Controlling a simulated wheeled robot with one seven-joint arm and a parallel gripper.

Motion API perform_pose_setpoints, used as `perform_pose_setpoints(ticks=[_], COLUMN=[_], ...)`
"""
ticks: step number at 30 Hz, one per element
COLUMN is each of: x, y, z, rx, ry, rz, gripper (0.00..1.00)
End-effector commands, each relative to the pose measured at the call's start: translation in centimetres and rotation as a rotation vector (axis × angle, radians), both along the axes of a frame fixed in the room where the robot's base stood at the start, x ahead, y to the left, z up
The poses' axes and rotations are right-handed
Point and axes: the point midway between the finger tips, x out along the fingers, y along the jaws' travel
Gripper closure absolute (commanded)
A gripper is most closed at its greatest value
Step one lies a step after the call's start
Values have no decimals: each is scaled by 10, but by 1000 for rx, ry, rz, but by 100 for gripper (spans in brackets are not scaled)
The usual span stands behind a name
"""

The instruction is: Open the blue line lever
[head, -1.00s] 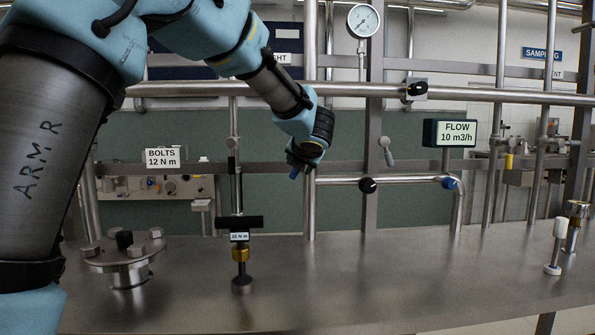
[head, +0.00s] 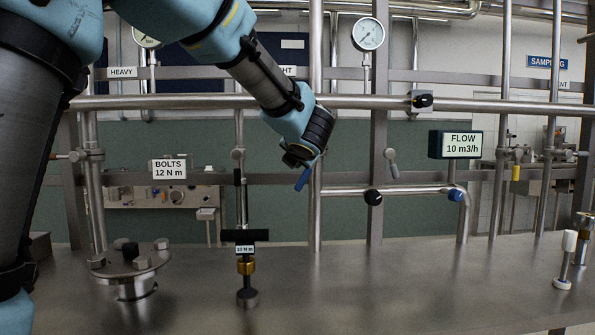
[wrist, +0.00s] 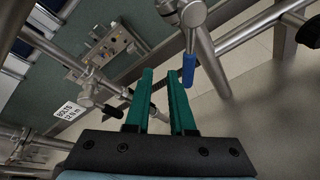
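The blue lever (head: 302,179) shows in the head view as a short blue handle. It points down and slightly left beside the vertical pipe, just below my gripper. In the wrist view the blue handle (wrist: 189,68) hangs from a metal valve body on a pipe. My gripper (head: 297,160) is in front of the valve in the head view and hides its upper part. In the wrist view its two green fingers (wrist: 160,76) stand apart with a gap between them. The blue handle is right of and beyond the fingertips, not between them. No contact shows.
A lower pipe (head: 410,190) with black and blue knobs runs right of the vertical pipe (head: 316,215). A horizontal rail (head: 380,102) crosses above. A T-handled tool (head: 246,265) and a bolted flange (head: 130,265) stand on the steel table (head: 400,280). The table's middle is clear.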

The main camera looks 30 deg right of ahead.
Motion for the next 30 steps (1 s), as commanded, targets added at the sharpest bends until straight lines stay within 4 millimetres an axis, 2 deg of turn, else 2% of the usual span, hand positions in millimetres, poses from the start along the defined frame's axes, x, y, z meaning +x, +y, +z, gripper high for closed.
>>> perform_pose_setpoints(ticks=[1, 5, 9, 13, 18, 24, 30], x=[10, 27, 35, 34, 22, -1, -16], y=[10, 29, 43, 55, 70, 91, 104], z=[14, 37, 53, 59, 52, 27, 9], rx=[45, 180, 333, 479, 670, 858, 948], ry=[-66, -244, -410, -541, -675, -770, -805], rz=[-18, -99, -207, -326, -507, -724, -848], gripper=[85, 100, 100, 100, 100, 100, 100])
